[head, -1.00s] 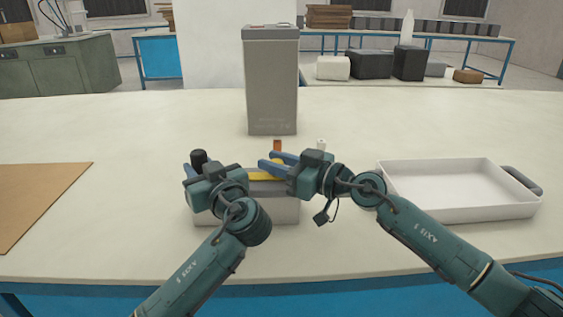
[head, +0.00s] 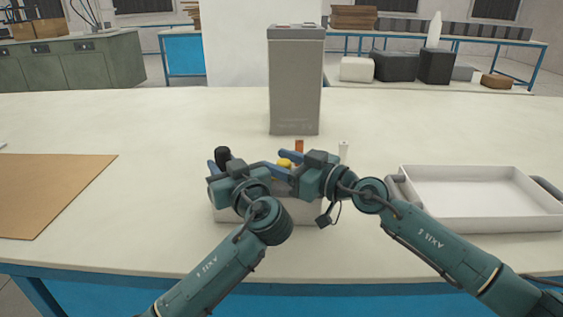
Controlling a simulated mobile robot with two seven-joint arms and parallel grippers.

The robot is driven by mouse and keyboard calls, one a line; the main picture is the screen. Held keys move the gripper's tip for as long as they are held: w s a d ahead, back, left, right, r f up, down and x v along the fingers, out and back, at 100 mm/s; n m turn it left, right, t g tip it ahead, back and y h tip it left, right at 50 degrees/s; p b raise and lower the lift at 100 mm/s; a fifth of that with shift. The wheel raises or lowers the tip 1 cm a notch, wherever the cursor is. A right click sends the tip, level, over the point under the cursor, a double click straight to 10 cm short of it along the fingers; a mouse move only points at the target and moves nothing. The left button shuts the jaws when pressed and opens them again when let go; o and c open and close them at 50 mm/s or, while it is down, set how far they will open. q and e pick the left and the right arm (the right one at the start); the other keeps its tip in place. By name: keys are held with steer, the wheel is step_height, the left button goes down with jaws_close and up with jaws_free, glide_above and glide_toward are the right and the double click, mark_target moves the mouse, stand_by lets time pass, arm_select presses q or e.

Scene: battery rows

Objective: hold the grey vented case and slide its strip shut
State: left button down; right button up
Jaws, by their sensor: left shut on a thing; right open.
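The light grey case (head: 308,213) lies on the table in front of me, largely hidden by both grippers; its vents cannot be made out. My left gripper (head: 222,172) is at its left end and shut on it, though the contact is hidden. A small yellow piece (head: 284,163) shows between the fingers of my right gripper (head: 277,162); I cannot tell whether it is the strip. My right gripper is open, its blue fingers pointing left over the case.
A white tray (head: 480,217) is right, a brown mat (head: 50,190) left. The table between mat and case is clear.

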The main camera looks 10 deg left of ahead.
arm_select(q)
steer(key=shift+a, duration=0.1)
arm_select(e)
steer(key=v, duration=0.8)
arm_select(q)
steer(key=c, duration=1)
jaws_free()
steer(key=shift+o, duration=0.2)
steer(key=v, duration=1.2)
